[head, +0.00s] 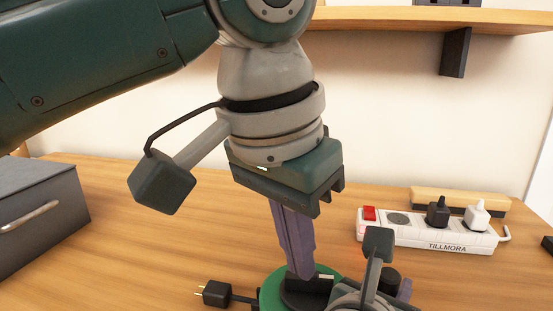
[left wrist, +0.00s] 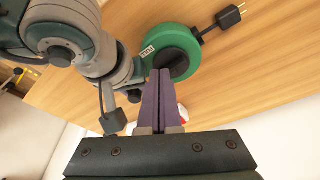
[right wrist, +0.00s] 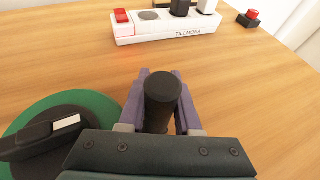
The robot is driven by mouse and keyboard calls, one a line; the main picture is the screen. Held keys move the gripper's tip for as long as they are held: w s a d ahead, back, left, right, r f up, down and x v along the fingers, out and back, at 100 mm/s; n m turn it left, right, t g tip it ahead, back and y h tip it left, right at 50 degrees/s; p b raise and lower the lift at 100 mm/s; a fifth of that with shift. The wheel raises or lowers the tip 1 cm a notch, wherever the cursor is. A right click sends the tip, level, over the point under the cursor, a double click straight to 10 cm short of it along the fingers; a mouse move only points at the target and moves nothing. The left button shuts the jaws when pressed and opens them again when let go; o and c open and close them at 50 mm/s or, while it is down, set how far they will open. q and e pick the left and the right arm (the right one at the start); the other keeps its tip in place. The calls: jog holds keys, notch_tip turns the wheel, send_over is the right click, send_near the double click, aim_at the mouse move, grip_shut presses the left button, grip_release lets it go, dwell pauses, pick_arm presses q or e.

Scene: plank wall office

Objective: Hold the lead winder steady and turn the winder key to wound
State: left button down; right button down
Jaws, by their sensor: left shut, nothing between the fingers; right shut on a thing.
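The lead winder is a green disc (head: 270,293) low in the head view; its green rim also shows in the left wrist view (left wrist: 172,32) and right wrist view (right wrist: 95,101). A black bar with a white mark, seemingly the winder key (right wrist: 35,140), lies across its dark hub. My left gripper (head: 301,274) points down over the hub with its purple fingers shut and empty, tips close to the bar; contact cannot be told. My right gripper (right wrist: 162,82) is shut on a black upright cylinder, seemingly the winder's grip (right wrist: 162,92), beside the disc. My right wrist partly hides the winder in the head view.
A black plug (head: 216,293) on a short lead lies left of the winder. A white power strip (head: 425,232) with a red switch and plugs stands behind to the right. A dark drawer box (head: 40,208) is at the left. The wooden table between is clear.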

aim_at(285, 296)
pick_arm(q)
jog(key=shift+f, duration=2.7)
jog(key=shift+w+d, duration=0.15)
jog(key=shift+w, duration=0.45)
jog(key=shift+w+a, duration=0.1)
jog(key=shift+a, duration=0.2)
jog(key=shift+w+a, duration=0.25)
jog(key=shift+a, duration=0.05)
jog(key=shift+w+a, duration=0.25)
jog(key=shift+w+a, duration=0.15)
jog(key=shift+w, duration=0.2)
jog(key=shift+s+a, duration=0.1)
